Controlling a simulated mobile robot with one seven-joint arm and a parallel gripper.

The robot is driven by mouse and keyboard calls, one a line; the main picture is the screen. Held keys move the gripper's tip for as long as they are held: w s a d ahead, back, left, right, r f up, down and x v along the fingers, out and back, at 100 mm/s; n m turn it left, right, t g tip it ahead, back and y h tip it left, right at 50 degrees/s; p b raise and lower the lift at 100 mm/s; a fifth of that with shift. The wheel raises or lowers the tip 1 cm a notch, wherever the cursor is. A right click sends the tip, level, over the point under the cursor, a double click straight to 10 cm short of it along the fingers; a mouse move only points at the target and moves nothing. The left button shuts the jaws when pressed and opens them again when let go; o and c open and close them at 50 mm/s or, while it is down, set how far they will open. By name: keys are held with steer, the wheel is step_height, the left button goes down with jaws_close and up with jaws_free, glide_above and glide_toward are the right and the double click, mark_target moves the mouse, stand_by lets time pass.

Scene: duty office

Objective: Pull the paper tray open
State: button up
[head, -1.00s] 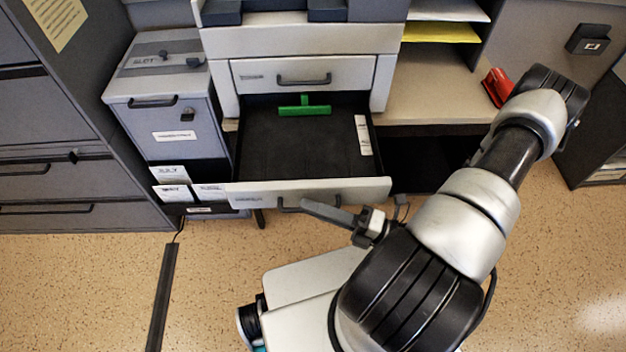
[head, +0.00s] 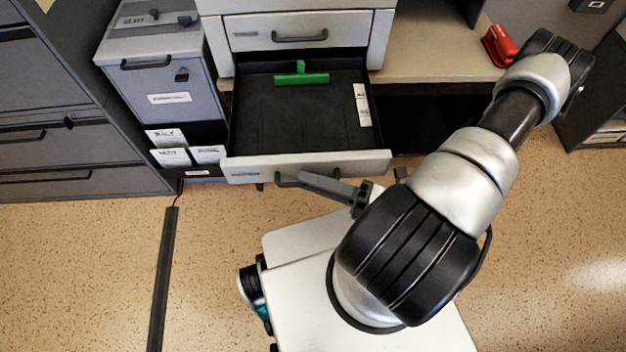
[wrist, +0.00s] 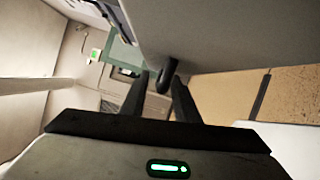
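The paper tray (head: 250,140) is a dark, shallow drawer with a light grey front, standing well out of the light grey machine. A green guide (head: 302,79) stands inside it, and I see no paper in it. Its dark handle (head: 287,180) is on the front, partly hidden by my gripper (head: 306,178). In the wrist view, the handle (wrist: 166,72) passes between the fingers of my gripper (wrist: 161,80), which is shut on it. Exact finger contact is hard to see.
A closed upper drawer (head: 298,32) is above the tray. A grey bin cabinet (head: 165,98) stands close on the left, with filing drawers (head: 50,150) beyond. A red stapler (head: 498,46) lies on the desk at right. A dark cable strip (head: 165,270) crosses the open floor.

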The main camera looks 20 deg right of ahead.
steer(key=v, duration=1.7)
steer(key=shift+s+d, duration=0.15)
